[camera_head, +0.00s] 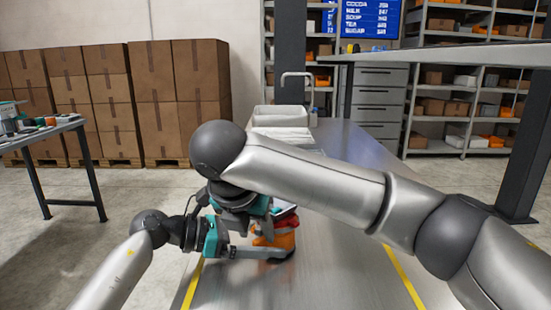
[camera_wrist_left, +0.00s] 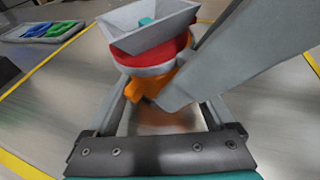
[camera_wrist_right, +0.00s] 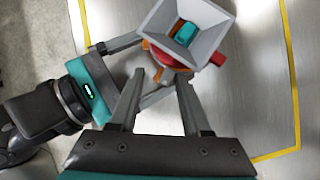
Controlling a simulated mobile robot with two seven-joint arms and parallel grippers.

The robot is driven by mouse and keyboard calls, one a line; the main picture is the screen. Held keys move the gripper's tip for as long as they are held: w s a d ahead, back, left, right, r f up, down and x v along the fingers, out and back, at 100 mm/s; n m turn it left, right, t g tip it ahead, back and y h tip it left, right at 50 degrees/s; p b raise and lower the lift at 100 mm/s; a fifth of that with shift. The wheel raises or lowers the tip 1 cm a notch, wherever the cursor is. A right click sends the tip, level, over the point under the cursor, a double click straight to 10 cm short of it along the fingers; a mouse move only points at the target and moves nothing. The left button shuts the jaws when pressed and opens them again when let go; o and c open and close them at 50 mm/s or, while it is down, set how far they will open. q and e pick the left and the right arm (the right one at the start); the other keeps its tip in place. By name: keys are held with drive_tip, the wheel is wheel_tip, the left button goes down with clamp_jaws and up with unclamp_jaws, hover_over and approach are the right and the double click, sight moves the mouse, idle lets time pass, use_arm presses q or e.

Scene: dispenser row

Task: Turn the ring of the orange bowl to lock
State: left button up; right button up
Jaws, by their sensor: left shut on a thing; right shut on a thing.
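The orange bowl (camera_head: 278,241) stands upright over the metal table, partly hidden by my arms; it also shows in the left wrist view (camera_wrist_left: 145,84). A red ring (camera_wrist_left: 150,60) sits above it, under a grey square hopper (camera_wrist_left: 140,38) with a teal piece inside. The ring also shows in the right wrist view (camera_wrist_right: 171,62). My left gripper (camera_wrist_left: 160,88) is shut on the orange bowl from the side. My right gripper (camera_wrist_right: 160,74) reaches down from above and is shut on the ring, below the hopper; its exact contact is partly hidden.
The metal table (camera_head: 345,270) has yellow edge lines and free room right of the bowl. A tray (camera_wrist_left: 18,36) with green and blue pieces lies at upper left in the left wrist view. White containers (camera_head: 280,115) stand at the table's far end.

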use_arm(q)
drive_tip(key=shift+s+d+f, duration=0.1)
drive_tip(key=shift+s+f, duration=0.05)
use_arm(e)
drive_tip(key=shift+d+r, duration=0.2)
drive_tip(key=shift+d, duration=0.15)
use_arm(q)
drive_tip(key=shift+r, duration=0.2)
use_arm(e)
drive_tip(key=v, duration=0.6)
drive_tip(key=shift+s+r, duration=0.25)
drive_tip(key=shift+s, duration=0.05)
drive_tip(key=shift+a, duration=0.1)
use_arm(q)
drive_tip(key=o, duration=0.8)
drive_tip(key=shift+c, duration=0.2)
drive_tip(key=shift+a, duration=0.2)
drive_tip(key=p+v, duration=0.2)
drive_tip(key=v, duration=1.3)
use_arm(e)
drive_tip(key=shift+r, duration=0.95)
